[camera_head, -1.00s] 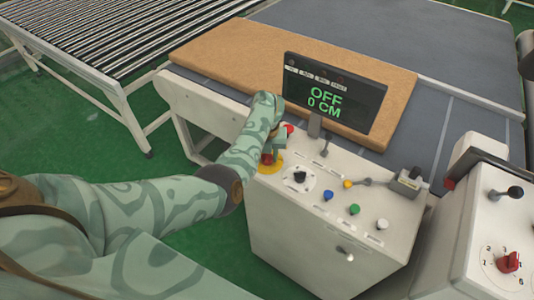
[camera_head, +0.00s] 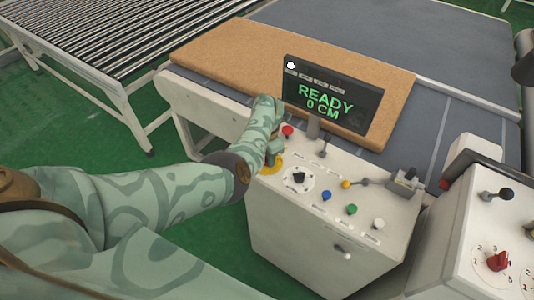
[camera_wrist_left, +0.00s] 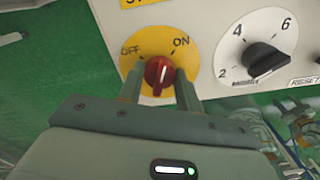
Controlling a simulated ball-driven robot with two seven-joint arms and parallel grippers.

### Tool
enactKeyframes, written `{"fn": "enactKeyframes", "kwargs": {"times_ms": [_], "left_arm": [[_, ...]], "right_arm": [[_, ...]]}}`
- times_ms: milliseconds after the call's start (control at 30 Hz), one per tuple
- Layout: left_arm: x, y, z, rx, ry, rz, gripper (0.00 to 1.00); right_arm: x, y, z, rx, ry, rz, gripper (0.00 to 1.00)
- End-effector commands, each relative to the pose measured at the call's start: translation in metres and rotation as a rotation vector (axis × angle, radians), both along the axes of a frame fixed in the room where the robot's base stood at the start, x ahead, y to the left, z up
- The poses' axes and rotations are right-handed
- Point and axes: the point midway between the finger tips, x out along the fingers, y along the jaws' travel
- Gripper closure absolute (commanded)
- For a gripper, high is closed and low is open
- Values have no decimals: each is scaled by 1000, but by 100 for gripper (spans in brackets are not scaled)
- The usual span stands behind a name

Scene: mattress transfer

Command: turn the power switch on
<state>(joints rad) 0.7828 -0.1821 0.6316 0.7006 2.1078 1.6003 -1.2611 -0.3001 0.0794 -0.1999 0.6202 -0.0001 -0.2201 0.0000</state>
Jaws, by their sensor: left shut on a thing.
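The power switch (camera_wrist_left: 159,72) is a red knob on a yellow disc marked OFF and ON. In the left wrist view its white mark points up, slightly right, between the two words. My left gripper (camera_wrist_left: 160,88) is shut on the knob, one finger on each side. In the head view my left gripper (camera_head: 272,150) covers the knob, and part of the yellow disc (camera_head: 271,164) shows beside it. The display screen (camera_head: 330,100) reads READY and 0 CM in green. My right gripper is not in view.
The white control panel (camera_head: 330,233) also carries a black dial (camera_head: 299,177), a red button (camera_head: 288,130), and blue, green, white and yellow controls. A second panel with a red knob (camera_head: 498,261) stands at the right. A tan mattress (camera_head: 225,50) lies on the conveyor behind the screen.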

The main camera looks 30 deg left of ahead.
Motion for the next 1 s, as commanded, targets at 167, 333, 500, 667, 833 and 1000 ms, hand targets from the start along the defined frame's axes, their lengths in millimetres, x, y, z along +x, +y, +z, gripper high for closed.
{"fn": "enactKeyframes", "kwargs": {"times_ms": [167, 333, 500, 667, 833, 1000], "left_arm": [[-1, -1, 1, -3, 2, -146, 88], [-1, -1, 0, -3, 2, -258, 88], [-1, -1, 0, -2, 2, -336, 88], [-1, 0, 0, -1, 2, -377, 88], [-1, 0, 0, -2, 1, -395, 88], [0, 0, -1, -2, 1, -397, 88]], "right_arm": [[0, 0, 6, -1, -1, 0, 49], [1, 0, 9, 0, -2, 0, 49], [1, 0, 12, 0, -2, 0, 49], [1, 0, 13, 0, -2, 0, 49], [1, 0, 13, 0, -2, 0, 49], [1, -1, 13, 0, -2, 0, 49]]}}
